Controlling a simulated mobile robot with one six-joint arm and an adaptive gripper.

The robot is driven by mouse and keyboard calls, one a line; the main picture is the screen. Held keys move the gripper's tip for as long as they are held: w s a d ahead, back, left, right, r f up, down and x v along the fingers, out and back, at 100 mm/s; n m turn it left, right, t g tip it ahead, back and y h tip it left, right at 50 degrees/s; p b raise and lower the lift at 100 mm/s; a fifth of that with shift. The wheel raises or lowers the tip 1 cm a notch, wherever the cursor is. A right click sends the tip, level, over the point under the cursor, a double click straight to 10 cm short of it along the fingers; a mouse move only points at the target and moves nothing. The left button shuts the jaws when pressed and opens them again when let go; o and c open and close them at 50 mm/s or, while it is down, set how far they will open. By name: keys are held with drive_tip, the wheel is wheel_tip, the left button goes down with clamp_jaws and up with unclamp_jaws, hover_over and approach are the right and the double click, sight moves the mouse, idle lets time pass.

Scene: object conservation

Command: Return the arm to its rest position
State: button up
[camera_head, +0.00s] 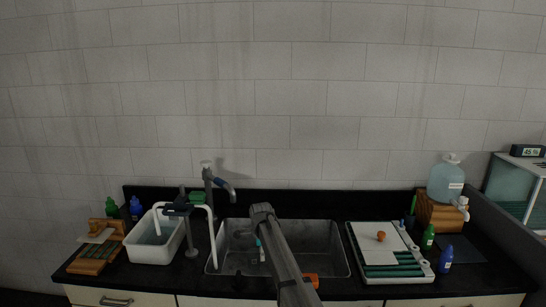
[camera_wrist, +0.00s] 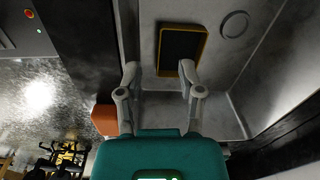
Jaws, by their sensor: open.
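My gripper (camera_wrist: 158,70) is open, with its two grey fingers spread and nothing between them. In the wrist view it hangs over a grey metal basin. A dark panel with a yellow frame (camera_wrist: 182,48) lies beyond the fingertips, apart from them as far as I can tell. In the head view my arm reaches from the bottom middle over the sink (camera_head: 332,238). A small teal and pale part of my gripper (camera_head: 262,255) shows beside the arm; the rest is hidden behind it.
An orange object (camera_head: 311,280) lies at the sink's front edge; an orange block also shows in the wrist view (camera_wrist: 105,120). A faucet (camera_head: 208,185) stands behind the sink. A white tub (camera_head: 152,246) is left, a white board (camera_head: 378,238) right, with bottles (camera_head: 445,260) beyond.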

drive_tip(key=s+d+n, duration=0.9)
drive_tip(key=s+d, duration=0.2)
drive_tip(key=s, duration=0.4)
drive_tip(key=s+d+n, duration=0.8)
drive_tip(key=s+d, duration=0.2)
drive_tip(key=s, duration=0.6)
wheel_tip(320, 180, down, 22)
drive_tip(key=s+b, duration=0.3)
drive_tip(key=b, duration=1.9)
wheel_tip(320, 180, up, 18)
drive_tip(key=p, duration=1.8)
drive_tip(key=shift+w, duration=0.25)
drive_tip(key=shift+d, duration=0.1)
